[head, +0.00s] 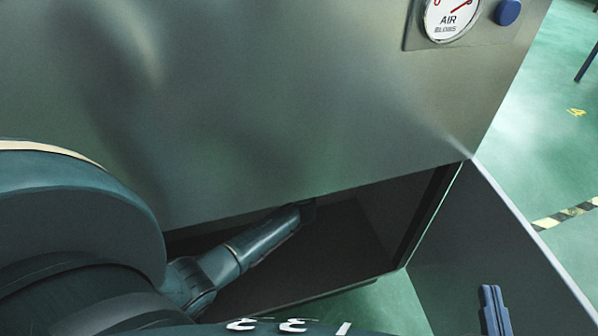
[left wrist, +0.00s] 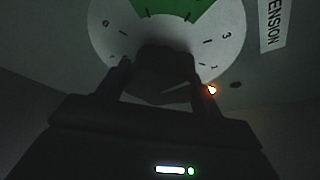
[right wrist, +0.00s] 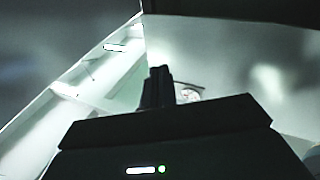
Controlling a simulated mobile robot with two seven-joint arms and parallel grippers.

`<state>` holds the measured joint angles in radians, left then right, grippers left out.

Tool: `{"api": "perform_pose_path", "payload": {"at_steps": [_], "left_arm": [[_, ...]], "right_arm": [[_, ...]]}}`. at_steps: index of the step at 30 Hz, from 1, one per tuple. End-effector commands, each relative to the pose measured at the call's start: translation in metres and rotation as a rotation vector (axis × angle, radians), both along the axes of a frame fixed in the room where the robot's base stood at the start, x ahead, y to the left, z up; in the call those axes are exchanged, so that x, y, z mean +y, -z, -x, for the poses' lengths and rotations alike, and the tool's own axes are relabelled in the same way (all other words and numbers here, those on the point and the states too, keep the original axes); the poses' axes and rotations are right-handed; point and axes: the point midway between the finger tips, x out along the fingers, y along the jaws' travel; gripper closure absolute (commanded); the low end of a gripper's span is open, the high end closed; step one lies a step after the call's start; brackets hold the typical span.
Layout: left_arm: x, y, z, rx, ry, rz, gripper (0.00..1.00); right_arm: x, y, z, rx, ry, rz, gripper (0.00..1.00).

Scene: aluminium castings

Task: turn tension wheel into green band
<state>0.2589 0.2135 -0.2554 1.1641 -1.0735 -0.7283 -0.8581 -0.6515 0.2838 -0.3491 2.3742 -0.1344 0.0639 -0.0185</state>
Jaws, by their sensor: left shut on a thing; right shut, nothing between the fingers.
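The tension wheel (left wrist: 165,60) is a dark knob in the middle of a pale round dial (left wrist: 105,22) in the left wrist view. The green band (left wrist: 190,12) is a sector at the dial's top, cut by the frame edge. A thin pale line shows on the wheel, slanting up to the right, outside the green band. My left gripper (left wrist: 156,80) is shut on the wheel, one finger on each side. In the head view the wheel and dial are hidden. My right gripper (head: 493,308) is shut and empty at the lower right; it also shows in the right wrist view (right wrist: 158,88).
A small amber light (left wrist: 211,90) glows beside the dial, below a TENSION label (left wrist: 272,22). In the head view a large metal panel (head: 270,110) overhangs the dark opening that my left arm enters. An air gauge (head: 452,14) and blue button (head: 508,11) sit upper right.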

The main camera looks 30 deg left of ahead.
Motion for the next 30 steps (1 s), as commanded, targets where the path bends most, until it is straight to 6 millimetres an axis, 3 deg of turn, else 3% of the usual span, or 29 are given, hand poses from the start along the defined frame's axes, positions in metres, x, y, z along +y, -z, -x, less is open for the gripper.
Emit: {"api": "perform_pose_path", "payload": {"at_steps": [3, 10, 21, 30], "left_arm": [[0.001, 0.005, 0.0, -0.088, -0.001, 0.071, 0.57], [0.001, 0.004, -0.001, -0.242, -0.001, 0.201, 0.57], [0.001, 0.0, -0.002, -0.403, -0.003, 0.341, 0.57], [0.001, -0.004, -0.002, -0.448, -0.004, 0.379, 0.57]], "right_arm": [[0.002, 0.008, -0.001, 0.0, -0.014, -0.033, 1.0], [0.01, 0.002, 0.0, -0.016, -0.062, -0.116, 1.0], [0.004, -0.045, -0.012, -0.363, -0.083, -0.074, 1.0], [0.003, -0.06, -0.011, -0.462, -0.088, -0.062, 1.0]]}}
